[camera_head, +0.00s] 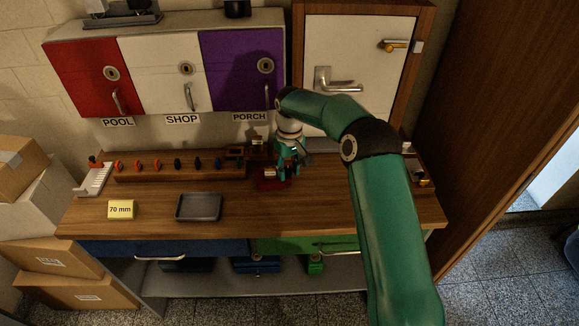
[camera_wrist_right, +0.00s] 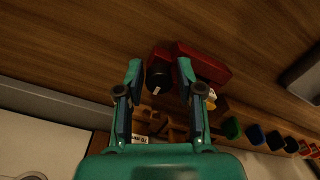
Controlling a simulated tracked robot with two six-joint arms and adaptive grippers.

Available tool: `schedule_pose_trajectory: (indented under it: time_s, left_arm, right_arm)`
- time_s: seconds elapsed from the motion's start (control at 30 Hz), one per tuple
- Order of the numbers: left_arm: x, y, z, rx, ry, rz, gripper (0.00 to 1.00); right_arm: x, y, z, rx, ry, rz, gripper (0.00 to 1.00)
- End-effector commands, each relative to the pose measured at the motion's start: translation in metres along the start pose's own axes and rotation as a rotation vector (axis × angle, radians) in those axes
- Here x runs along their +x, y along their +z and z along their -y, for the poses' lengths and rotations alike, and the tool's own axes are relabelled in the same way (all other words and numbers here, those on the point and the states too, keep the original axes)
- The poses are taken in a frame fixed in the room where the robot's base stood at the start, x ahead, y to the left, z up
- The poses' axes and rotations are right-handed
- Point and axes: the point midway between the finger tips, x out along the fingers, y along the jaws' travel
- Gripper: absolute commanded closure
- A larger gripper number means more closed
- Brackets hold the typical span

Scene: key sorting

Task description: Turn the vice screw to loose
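The red vice (camera_head: 268,183) sits on the wooden bench toward its back, below the purple cabinet. In the right wrist view the red vice (camera_wrist_right: 207,66) lies just beyond my fingertips. A dark round knob (camera_wrist_right: 158,76), apparently the screw's end, shows between the fingers, with a small white mark on it. My right gripper (camera_head: 287,170) reaches down at the vice in the head view. In the wrist view the right gripper (camera_wrist_right: 160,73) has its fingers spread either side of the knob, with small gaps seen. My left gripper is not in view.
A wooden rack (camera_head: 180,170) with several coloured keys stands left of the vice. A grey tray (camera_head: 199,207) and a yellow "70 mm" note (camera_head: 121,210) lie on the front left of the bench. Red, white and purple cabinets hang above. The front middle of the bench is clear.

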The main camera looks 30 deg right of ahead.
Motion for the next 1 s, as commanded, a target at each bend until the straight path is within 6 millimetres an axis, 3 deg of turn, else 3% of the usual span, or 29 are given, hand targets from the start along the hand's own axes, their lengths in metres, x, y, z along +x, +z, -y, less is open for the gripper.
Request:
schedule_pose_trajectory:
  time_s: [0.07, 0.47, 1.0]
  left_arm:
    - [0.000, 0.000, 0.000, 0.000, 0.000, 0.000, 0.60]
    - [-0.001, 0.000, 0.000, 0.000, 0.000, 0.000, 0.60]
    - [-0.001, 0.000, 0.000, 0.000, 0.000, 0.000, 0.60]
  right_arm:
    - [-0.002, -0.001, -0.001, 0.001, 0.001, -0.006, 0.46]
    - [-0.009, -0.003, -0.001, 0.002, 0.003, -0.016, 0.46]
    - [-0.075, -0.001, -0.001, 0.002, 0.003, -0.013, 0.46]
